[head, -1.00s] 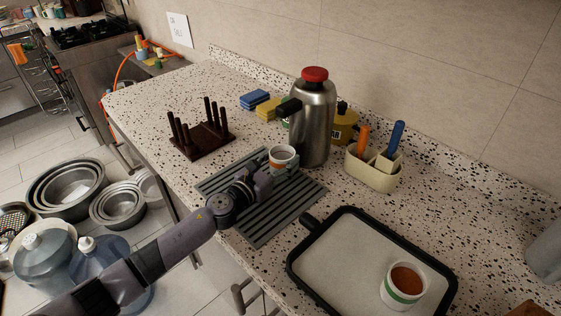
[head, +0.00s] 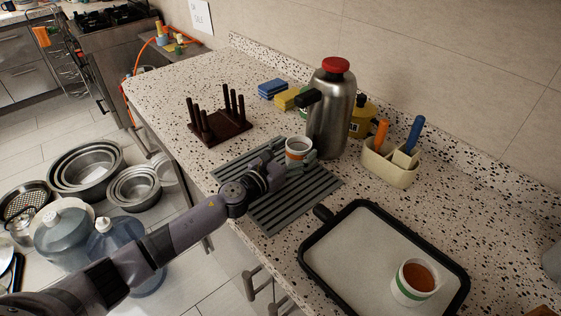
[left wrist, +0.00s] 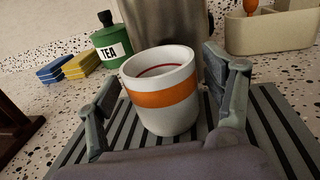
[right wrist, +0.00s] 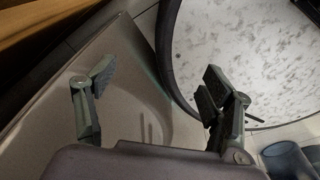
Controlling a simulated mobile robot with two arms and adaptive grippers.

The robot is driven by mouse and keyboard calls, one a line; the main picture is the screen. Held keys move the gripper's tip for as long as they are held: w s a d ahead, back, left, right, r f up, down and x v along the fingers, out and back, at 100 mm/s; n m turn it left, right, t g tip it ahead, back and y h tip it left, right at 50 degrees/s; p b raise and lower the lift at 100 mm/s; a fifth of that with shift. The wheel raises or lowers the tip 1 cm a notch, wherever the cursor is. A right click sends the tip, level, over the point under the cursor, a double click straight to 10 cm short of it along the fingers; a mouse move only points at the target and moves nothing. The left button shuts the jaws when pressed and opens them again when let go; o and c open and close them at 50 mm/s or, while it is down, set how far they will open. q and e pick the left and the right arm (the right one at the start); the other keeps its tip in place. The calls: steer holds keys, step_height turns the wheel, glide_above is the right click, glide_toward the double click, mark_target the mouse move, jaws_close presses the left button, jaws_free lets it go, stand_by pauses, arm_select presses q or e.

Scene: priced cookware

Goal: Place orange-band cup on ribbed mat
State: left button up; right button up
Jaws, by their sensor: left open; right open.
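The orange-band cup (head: 298,151) is white with an orange stripe. It stands upright on the grey ribbed mat (head: 283,212) near its back edge, in front of the steel flask. My left gripper (head: 290,162) is open around the cup. In the left wrist view the cup (left wrist: 164,92) stands between the two spread fingers (left wrist: 168,108), with gaps on both sides. The ribbed mat (left wrist: 278,130) shows under and beside it there. My right gripper (right wrist: 155,95) is open and empty in the right wrist view, away from the counter scene.
A steel flask (head: 331,115) with a red lid stands close behind the cup. A dark peg rack (head: 219,127) is left of the mat. A black-rimmed tray (head: 372,250) with a green-band cup (head: 413,282) lies to the right. A utensil caddy (head: 389,168) stands behind.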

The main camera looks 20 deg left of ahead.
arm_select(q)
steer(key=b+v, duration=0.1)
steer(key=v, duration=0.9)
steer(key=shift+a+f, duration=0.1)
steer(key=shift+f, duration=0.05)
steer(key=shift+s+a+b, duration=0.25)
steer(key=shift+s+b, duration=0.05)
steer(key=shift+s, duration=0.25)
